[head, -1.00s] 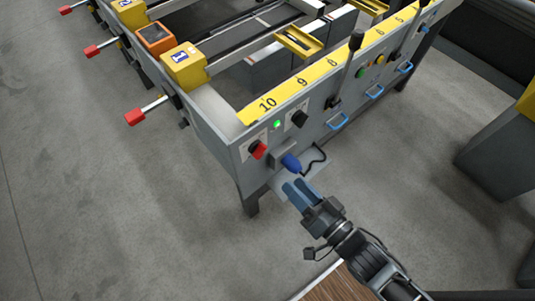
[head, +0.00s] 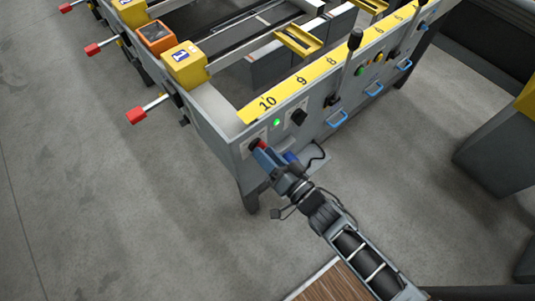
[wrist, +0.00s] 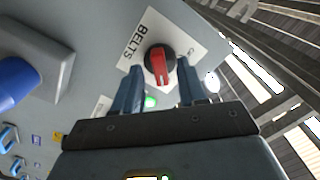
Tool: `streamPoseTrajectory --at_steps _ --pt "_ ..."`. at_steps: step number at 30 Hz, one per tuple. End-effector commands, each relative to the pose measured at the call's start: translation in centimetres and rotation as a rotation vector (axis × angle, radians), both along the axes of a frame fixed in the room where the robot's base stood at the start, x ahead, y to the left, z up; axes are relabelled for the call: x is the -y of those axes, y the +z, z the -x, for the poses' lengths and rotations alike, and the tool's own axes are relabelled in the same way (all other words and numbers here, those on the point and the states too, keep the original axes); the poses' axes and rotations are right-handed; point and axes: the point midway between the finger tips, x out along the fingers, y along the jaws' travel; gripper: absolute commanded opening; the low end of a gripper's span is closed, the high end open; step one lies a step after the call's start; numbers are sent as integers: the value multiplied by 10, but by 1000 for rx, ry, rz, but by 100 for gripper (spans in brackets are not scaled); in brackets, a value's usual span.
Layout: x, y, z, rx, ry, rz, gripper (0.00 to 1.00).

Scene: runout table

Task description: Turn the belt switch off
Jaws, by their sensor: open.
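The belt switch is a red-handled rotary knob on a black base, on a white label reading BELTS. In the wrist view the knob (wrist: 158,65) shows just beyond and between the fingertips of my gripper (wrist: 160,75). The fingers are open, one on each side, with gaps to the red handle; I cannot tell if they reach around it. In the head view my gripper (head: 261,152) is at the panel's left end and covers much of the red knob (head: 262,143). A green lamp (head: 277,122) is lit above right of it.
A black knob (head: 299,117) sits right of the switch. A blue plug (head: 291,158) with a black cable is close beside my gripper, on the right. Blue handles (head: 338,121) and an upright black lever (head: 346,65) stand further right.

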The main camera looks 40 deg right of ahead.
Motion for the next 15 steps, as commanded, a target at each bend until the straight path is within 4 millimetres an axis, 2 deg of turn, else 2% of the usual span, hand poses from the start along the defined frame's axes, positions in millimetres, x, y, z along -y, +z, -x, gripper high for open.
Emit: streamPoseTrajectory --at_steps 6,15 --pt "0 0 0 0 0 0 42" --pt "0 0 0 0 0 0 13"
